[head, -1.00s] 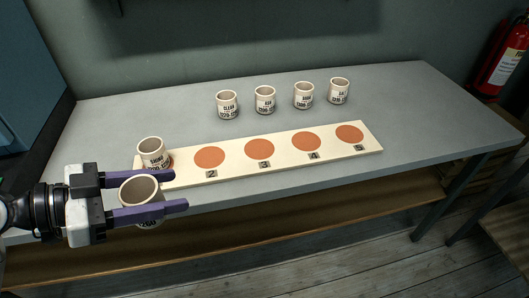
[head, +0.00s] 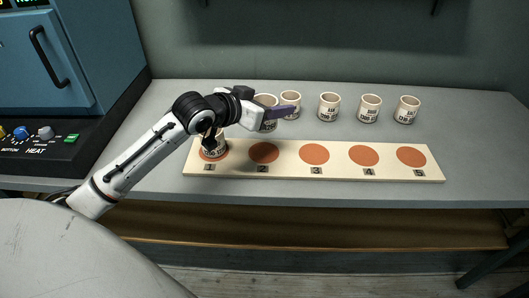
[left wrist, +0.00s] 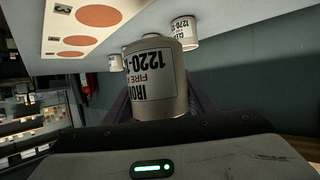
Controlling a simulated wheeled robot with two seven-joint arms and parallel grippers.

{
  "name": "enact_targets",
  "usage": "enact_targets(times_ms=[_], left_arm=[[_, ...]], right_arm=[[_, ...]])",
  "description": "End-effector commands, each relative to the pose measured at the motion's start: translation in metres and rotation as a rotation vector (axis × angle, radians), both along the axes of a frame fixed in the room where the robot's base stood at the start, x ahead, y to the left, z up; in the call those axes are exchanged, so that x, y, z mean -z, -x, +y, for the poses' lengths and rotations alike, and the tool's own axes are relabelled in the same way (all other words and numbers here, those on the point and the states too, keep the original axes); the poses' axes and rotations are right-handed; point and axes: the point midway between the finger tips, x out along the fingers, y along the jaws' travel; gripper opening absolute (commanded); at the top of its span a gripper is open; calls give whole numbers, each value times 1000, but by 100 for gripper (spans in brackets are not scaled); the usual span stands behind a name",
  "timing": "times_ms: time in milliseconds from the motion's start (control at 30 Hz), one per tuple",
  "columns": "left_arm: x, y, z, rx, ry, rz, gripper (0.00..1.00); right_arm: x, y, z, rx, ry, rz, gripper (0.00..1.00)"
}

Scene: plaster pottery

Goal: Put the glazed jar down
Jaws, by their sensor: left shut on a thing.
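My left gripper (head: 272,112) is shut around a cream glazed jar (head: 266,100) behind the board, left of the back row. In the left wrist view the held jar (left wrist: 158,85) shows its label, reading "IRON" and "FIRE", between the fingers. The gripper and forearm hide part of it in the head view, so I cannot tell whether its base touches the table. The cream board (head: 340,175) has orange discs numbered 1 to 5. Another jar (head: 214,152) stands on disc 1, partly behind my wrist. My right gripper is out of view.
Several jars stand in a row behind the board; the nearest (head: 290,104) is close to the held jar's right. Discs 2 (head: 264,153) to 5 (head: 411,157) are bare. A blue kiln-like unit (head: 75,70) stands at the left. The grey table (head: 470,135) is clear at the right.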

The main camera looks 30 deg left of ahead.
Motion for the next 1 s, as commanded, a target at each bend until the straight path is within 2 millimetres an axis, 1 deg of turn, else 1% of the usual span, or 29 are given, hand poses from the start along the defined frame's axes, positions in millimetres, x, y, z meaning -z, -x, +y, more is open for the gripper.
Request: enact_targets(times_ms=[67,300,400,567,733,800,1000], left_arm=[[1,-5,5,-20,0,1,24],[44,-6,6,-29,6,6,24],[56,-6,6,-29,4,3,24],[67,-6,6,-28,4,4,24],[92,-6,6,-28,5,6,24],[97,-6,6,-28,4,2,24],[96,-6,6,-27,3,1,24]], right_arm=[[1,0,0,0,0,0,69],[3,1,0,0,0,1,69],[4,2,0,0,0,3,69],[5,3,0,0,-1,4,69],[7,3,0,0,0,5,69],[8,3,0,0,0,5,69],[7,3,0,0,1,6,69]])
